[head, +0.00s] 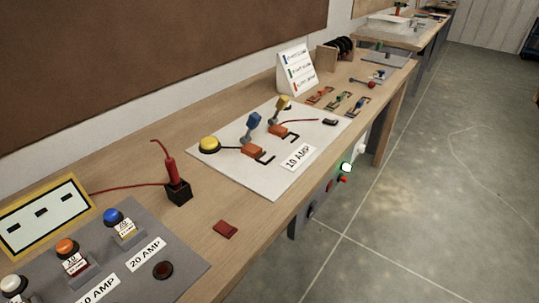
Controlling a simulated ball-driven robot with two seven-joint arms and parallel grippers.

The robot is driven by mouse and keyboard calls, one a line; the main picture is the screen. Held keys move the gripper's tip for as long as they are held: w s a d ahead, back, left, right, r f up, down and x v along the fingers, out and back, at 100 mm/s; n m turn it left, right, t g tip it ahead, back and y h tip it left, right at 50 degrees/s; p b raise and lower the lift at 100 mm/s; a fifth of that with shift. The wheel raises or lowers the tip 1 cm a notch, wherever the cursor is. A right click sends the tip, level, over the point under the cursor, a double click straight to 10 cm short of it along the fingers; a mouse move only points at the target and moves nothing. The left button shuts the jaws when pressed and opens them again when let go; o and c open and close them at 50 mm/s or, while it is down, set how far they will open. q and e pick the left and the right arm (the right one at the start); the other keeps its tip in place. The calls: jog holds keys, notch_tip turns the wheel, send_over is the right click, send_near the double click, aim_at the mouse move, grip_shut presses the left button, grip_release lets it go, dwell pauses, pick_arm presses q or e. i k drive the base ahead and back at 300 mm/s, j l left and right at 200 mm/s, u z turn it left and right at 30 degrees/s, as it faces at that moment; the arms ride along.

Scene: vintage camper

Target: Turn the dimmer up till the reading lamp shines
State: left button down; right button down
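No part of either gripper shows in the head view. I cannot pick out a reading lamp for certain. A dark round knob (312,209) sits low on the front side of the workbench; it may be the dimmer, but it is too small to tell. On the same front side, a small light (346,167) glows greenish white, with a red knob or button (343,179) just below it.
The wooden workbench (215,200) runs from lower left to upper right. It carries a white "10 AMP" board (228,173) with levers, a grey "20 AMP" panel (185,260) with coloured buttons, a red probe (170,170) and a white sign (297,68). The floor (440,200) at right is clear.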

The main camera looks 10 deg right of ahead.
aim_at(362, 149)
jog(key=i+l, duration=0.1)
jog(key=l, duration=0.7)
jog(key=i+l+u, duration=0.1)
jog(key=l, duration=0.75)
